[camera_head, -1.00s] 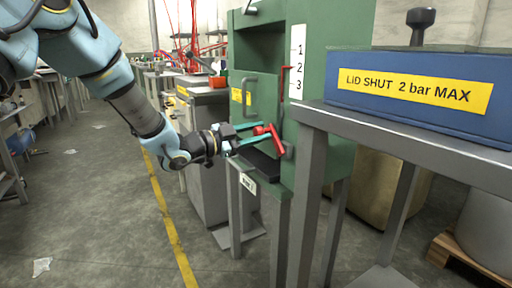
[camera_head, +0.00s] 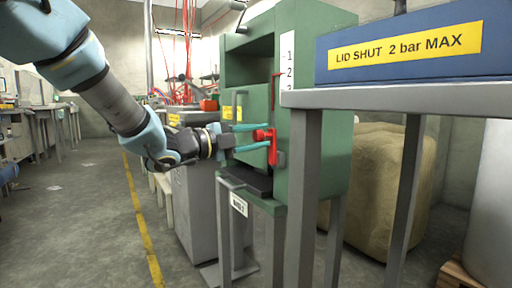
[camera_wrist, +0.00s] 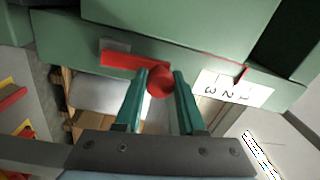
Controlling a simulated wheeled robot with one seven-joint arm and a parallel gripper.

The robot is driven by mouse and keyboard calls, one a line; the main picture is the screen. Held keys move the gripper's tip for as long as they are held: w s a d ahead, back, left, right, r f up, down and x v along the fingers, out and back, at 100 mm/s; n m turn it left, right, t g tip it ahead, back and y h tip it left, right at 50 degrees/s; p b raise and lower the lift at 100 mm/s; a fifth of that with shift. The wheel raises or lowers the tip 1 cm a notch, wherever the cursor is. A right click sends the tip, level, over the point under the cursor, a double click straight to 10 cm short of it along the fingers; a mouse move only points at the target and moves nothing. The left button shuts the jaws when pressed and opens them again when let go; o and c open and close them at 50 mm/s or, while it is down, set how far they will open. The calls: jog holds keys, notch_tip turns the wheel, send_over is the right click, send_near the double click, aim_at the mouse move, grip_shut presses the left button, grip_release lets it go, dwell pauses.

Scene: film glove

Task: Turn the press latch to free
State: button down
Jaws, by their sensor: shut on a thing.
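The press is a green metal cabinet (camera_head: 325,130) with an open recess above a front door (camera_head: 256,98). Its red latch (camera_head: 273,152) is on the front near the right edge, its bar standing about upright in the head view. My gripper (camera_head: 262,137) has its two teal fingers around the latch's round red knob, one on each side. In the wrist view, the knob (camera_wrist: 160,81) sits between the fingertips, and the red bar (camera_wrist: 130,60) runs left from it past a grey block. The fingers hide part of the knob.
A white 1-2-3 scale (camera_head: 288,62) with a red pointer is beside the door. A grey table (camera_head: 400,98) bearing a blue box (camera_head: 400,65) labelled "LID SHUT 2 bar MAX" stands close on the right. A grey cabinet (camera_head: 195,195) stands behind my gripper. Open floor lies left.

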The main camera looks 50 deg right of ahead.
jog(key=shift+s+a, duration=0.1)
jog(key=shift+s, duration=0.05)
dwell(0.4)
jog(key=c, duration=0.5)
grip_release()
jog(key=p+v, duration=0.1)
jog(key=v, duration=0.9)
jog(key=shift+a, duration=0.4)
